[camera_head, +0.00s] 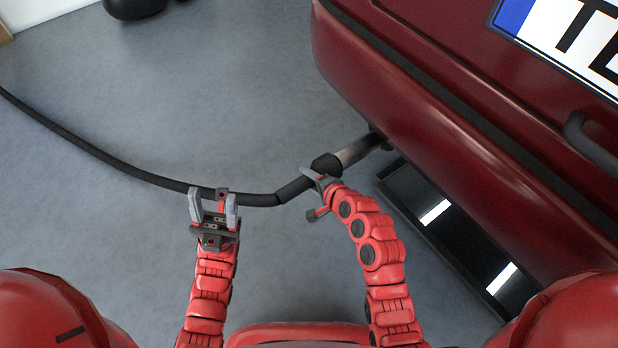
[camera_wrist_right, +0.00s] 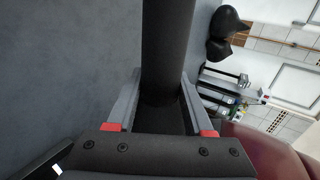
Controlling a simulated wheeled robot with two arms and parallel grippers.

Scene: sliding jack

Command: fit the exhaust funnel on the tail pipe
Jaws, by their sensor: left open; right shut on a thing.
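The exhaust funnel (camera_head: 326,164) is a black flared piece on the end of a black hose (camera_head: 130,168). Its wide end meets the grey metal tail pipe (camera_head: 357,150) under the red car's bumper. I cannot tell whether it is around the pipe or only in line with it. My right gripper (camera_head: 316,181) is shut on the funnel's narrow part, a black cylinder (camera_wrist_right: 165,50) between the fingers in the right wrist view. My left gripper (camera_head: 214,203) is open, with the hose passing at its fingertips; whether they touch is unclear.
The red car's bumper (camera_head: 420,110) overhangs the right side. A dark flat panel with bright reflections (camera_head: 465,240) lies below it. The grey floor (camera_head: 220,90) is clear at the left and middle. A black round object (camera_head: 135,8) stands at the top left.

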